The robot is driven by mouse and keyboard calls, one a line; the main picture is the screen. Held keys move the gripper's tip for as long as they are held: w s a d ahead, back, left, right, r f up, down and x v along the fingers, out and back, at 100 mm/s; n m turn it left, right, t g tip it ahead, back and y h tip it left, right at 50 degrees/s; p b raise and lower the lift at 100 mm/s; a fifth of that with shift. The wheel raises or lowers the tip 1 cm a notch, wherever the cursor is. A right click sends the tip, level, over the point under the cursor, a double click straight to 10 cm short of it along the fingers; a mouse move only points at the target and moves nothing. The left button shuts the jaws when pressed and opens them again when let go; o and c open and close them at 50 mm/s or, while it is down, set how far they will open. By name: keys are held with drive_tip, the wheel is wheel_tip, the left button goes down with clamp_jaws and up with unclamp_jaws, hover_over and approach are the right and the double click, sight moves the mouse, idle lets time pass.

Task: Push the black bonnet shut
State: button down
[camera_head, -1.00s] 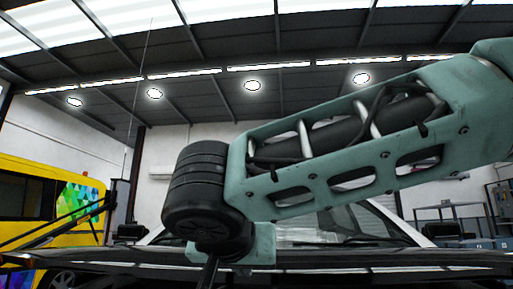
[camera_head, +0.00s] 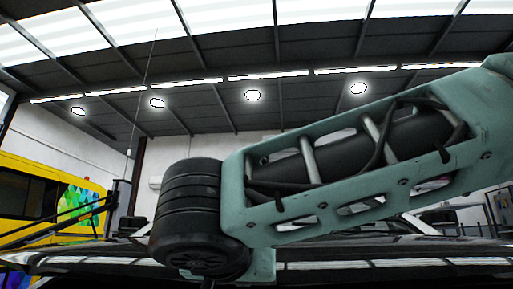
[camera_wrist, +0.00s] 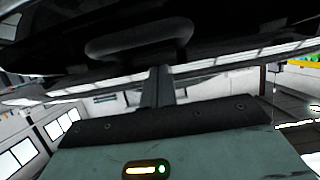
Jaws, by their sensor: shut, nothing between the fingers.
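The black bonnet (camera_head: 380,250) spans the bottom of the head view as a dark, glossy band with light reflections. Its front edge is close to me, and how far open it stands is hard to tell. My gripper (camera_head: 207,283) hangs below my wrist at the bottom of the head view, mostly hidden. In the wrist view the shut fingers (camera_wrist: 160,78) point up toward a large black surface, which looks like the bonnet (camera_wrist: 225,40). They hold nothing. I cannot tell whether the fingertips touch it.
A yellow vehicle (camera_head: 30,200) with a coloured pattern stands at the left. A grey rack stands at the right edge. White walls and a dark roof with strip lights enclose the garage. The space above the bonnet is open apart from my arm.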

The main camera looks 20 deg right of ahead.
drive_tip(key=shift+w+d+f+b, duration=0.2)
drive_tip(key=shift+f+b, duration=0.2)
drive_tip(key=shift+f, duration=0.25)
drive_tip(key=shift+r, duration=0.15)
